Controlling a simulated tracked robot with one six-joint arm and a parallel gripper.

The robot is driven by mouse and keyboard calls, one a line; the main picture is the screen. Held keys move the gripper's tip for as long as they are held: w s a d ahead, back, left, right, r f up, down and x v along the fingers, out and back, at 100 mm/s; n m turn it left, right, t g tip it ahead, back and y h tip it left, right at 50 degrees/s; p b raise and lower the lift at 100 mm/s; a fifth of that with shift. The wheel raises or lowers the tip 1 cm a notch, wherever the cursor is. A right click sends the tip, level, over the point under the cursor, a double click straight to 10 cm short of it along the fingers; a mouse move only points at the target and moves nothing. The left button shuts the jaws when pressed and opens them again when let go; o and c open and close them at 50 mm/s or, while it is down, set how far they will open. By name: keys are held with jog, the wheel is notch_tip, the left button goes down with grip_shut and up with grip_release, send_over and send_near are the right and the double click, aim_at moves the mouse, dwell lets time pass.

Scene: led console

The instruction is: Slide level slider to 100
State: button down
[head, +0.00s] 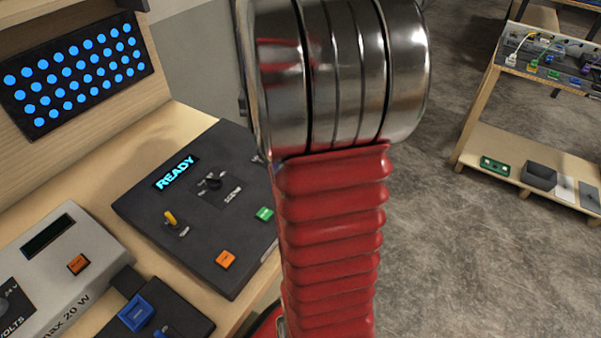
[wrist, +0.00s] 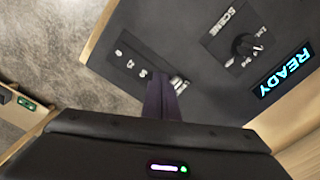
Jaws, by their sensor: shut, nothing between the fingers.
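The dark console (head: 150,205) lies on the wooden bench in the head view, its display (head: 176,172) lit with READY. In the wrist view, my gripper (wrist: 163,82) is shut, its fingertips over the console beside a row of white scale marks (wrist: 133,68). A small pale piece (wrist: 179,84) shows just right of the fingertips; I cannot tell whether it is the slider's knob or a label, or whether the fingers touch it. The slider's setting cannot be read. My arm hides this part of the console in the head view.
The console also bears the SCENE knob (head: 212,182), a yellow-tipped toggle (head: 171,218), an orange button (head: 225,259) and a green button (head: 264,214). A panel of blue lights (head: 80,78) stands behind. A grey power supply (head: 60,265) sits at left.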

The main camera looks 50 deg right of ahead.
jog(key=shift+r, duration=1.9)
jog(key=shift+s+a+f+n, duration=0.1)
jog(key=shift+f+n, duration=0.15)
jog(key=shift+f, duration=0.2)
jog(key=shift+s+a+f+n, duration=0.1)
jog(key=shift+f+n, duration=0.15)
jog(key=shift+f, duration=0.2)
jog(key=a, duration=0.2)
jog(key=shift+s+a+f+n, duration=0.15)
jog(key=shift+s+a+n, duration=0.15)
jog(key=shift+s+n, duration=0.1)
jog(key=s+a+r+n+t, duration=0.1)
jog(key=s+a+n+t, duration=0.1)
jog(key=a, duration=0.7)
jog(key=s+a+r+n+t, duration=0.1)
jog(key=a+n, duration=0.3)
jog(key=a, duration=0.5)
jog(key=s+a+r+n+t, duration=0.2)
jog(key=s+a+n, duration=0.1)
jog(key=a, duration=0.6)
jog(key=shift+s+r+t, duration=0.3)
jog(key=shift+s+r, duration=0.05)
jog(key=shift+s, duration=0.05)
